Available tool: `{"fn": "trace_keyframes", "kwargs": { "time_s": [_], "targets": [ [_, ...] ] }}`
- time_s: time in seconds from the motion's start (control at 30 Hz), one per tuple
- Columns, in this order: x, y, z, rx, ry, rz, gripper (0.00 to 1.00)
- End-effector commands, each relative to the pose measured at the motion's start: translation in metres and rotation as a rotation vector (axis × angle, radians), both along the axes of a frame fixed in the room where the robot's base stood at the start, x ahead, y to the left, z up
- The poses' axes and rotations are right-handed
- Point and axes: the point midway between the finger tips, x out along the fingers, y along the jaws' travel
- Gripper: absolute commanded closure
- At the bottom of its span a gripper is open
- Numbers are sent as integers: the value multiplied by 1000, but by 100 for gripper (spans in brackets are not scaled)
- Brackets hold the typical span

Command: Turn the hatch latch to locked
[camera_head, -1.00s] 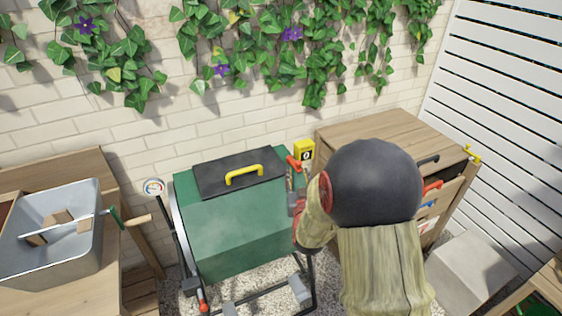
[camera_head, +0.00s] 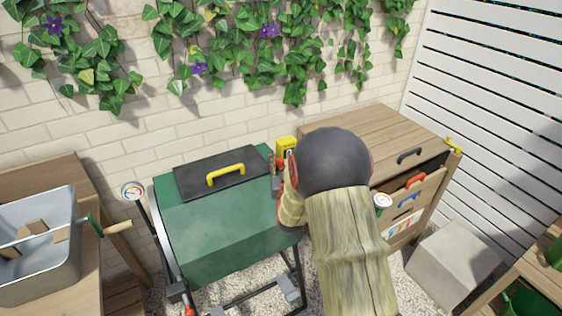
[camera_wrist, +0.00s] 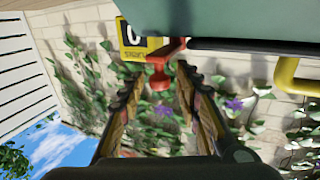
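The dark hatch (camera_head: 205,181) with a yellow handle (camera_head: 226,173) lies closed on top of the green drum (camera_head: 215,222). The red latch (camera_wrist: 160,68) is at the drum's edge, beside a yellow sign (camera_wrist: 134,38) marked with a dark symbol; the sign also shows in the head view (camera_head: 286,146). My gripper (camera_wrist: 161,70) is open, with its two fingers apart on either side of the latch's red end. I cannot tell whether either finger touches it. In the head view my arm hides most of the latch.
A metal bin (camera_head: 38,245) stands on the left bench. A wooden cabinet (camera_head: 375,128) with coloured drawer handles is close to my arm on the right. A pale block (camera_head: 452,262) sits on the gravel. The ivy-covered brick wall (camera_head: 110,140) is behind the drum.

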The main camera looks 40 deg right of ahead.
Motion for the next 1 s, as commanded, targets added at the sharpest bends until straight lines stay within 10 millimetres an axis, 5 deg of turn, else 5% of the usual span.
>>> {"fn": "trace_keyframes", "kwargs": {
  "time_s": [0.17,0.77,1.0],
  "targets": [
    [0,0,0,0,0,0,67],
    [0,0,0,0,0,0,100],
    [0,0,0,0,0,0,100]
  ]
}}
